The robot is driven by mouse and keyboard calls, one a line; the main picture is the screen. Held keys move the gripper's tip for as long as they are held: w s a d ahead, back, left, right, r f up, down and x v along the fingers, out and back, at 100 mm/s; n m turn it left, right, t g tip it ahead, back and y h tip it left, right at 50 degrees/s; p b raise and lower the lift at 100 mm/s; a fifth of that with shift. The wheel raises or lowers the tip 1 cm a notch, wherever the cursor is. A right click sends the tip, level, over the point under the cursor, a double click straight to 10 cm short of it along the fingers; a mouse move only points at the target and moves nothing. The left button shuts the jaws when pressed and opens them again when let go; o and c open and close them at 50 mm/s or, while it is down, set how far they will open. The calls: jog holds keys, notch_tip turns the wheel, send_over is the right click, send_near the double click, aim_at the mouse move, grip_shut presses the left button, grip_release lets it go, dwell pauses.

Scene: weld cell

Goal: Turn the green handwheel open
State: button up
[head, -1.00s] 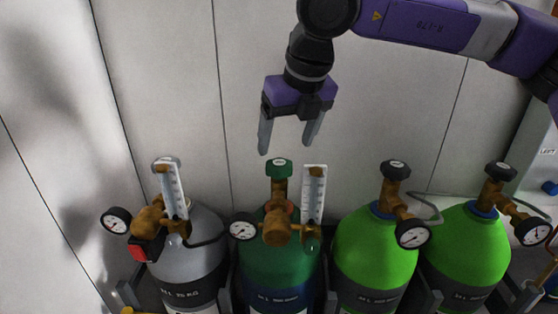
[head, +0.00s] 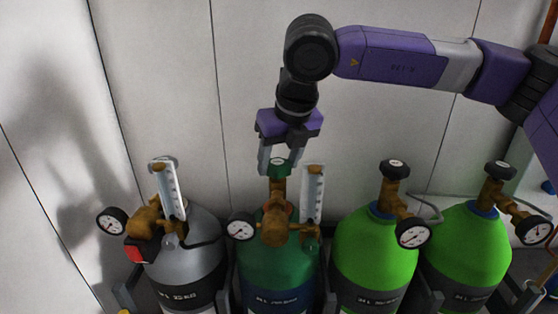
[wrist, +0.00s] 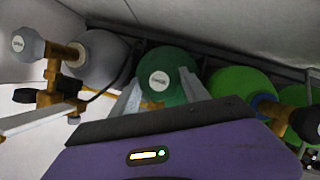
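The green handwheel (head: 278,164) sits on top of the brass valve of the dark green cylinder (head: 262,262), second from left. My gripper (head: 280,168) points down over it, with one finger on each side of the wheel in the head view. The fingers look apart, wider than the wheel, and I cannot tell whether either touches it. In the wrist view the handwheel's round white label (wrist: 159,82) shows between the two fingers (wrist: 158,92). The wheel's green rim is hard to tell from the green cylinder beneath.
A flow meter tube (head: 313,190) stands close right of the valve and a gauge (head: 241,227) is at its left. A grey cylinder (head: 190,258) with a regulator is on the left. Two bright green cylinders (head: 372,255) (head: 468,250) stand on the right. A wall (head: 150,60) is behind.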

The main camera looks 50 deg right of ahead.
jog(key=c, duration=0.6)
jog(key=shift+f+b, duration=0.1)
jog(key=shift+b, duration=0.2)
